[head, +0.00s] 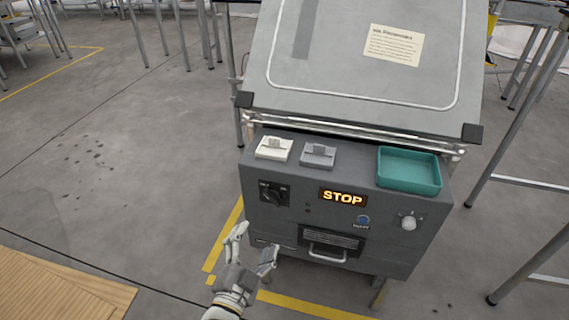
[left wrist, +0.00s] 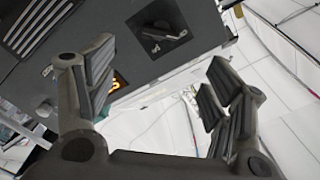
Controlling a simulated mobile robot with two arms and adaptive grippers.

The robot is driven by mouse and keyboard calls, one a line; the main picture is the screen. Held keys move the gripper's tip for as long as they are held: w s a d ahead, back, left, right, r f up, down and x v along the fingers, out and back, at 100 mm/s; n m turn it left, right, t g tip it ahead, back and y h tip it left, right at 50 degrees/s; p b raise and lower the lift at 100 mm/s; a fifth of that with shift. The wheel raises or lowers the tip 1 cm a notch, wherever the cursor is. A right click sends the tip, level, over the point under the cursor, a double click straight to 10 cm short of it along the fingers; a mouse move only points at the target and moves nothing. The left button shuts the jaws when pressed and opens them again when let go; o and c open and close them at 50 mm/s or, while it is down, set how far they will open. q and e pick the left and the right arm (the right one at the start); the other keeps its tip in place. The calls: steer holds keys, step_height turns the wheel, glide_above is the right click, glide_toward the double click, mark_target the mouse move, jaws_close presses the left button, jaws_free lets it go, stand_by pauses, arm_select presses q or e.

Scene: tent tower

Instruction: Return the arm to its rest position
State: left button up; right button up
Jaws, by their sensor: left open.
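My left gripper (head: 250,252) is open and empty in the head view, low in front of the grey control box (head: 225,205) near its left front corner. In the left wrist view its two fingers (left wrist: 155,95) stand wide apart with nothing between them. The wrist view also shows the dark box front with a rotary switch (left wrist: 162,34) and part of a lit orange sign. My right gripper is in neither view.
The box bears a lit STOP sign (head: 343,197), a drawer handle (head: 327,254), a knob (head: 408,222), two small blocks and a teal tray (head: 410,185). A sloped panel (head: 330,75) rises behind. Open floor (head: 110,170) lies left; a wooden board (head: 60,290) lies lower left.

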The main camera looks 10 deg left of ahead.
arm_select(q)
steer(key=s+a+f+n+g+p, duration=0.3)
steer(key=s+f+n+g+p, duration=0.4)
steer(key=s+f+g+p, duration=1.2)
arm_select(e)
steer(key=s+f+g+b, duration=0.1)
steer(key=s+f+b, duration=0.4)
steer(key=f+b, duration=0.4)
arm_select(q)
steer(key=s+a+f+t+p, duration=0.1)
steer(key=s+f+p, duration=0.4)
steer(key=s, duration=0.4)
steer(key=s+a+f+t+p, duration=0.1)
steer(key=s+f+p, duration=0.4)
steer(key=s, duration=0.5)
steer(key=shift+s+a+f+y, duration=0.2)
steer(key=shift+a+f+y, duration=0.15)
steer(key=shift+a, duration=0.2)
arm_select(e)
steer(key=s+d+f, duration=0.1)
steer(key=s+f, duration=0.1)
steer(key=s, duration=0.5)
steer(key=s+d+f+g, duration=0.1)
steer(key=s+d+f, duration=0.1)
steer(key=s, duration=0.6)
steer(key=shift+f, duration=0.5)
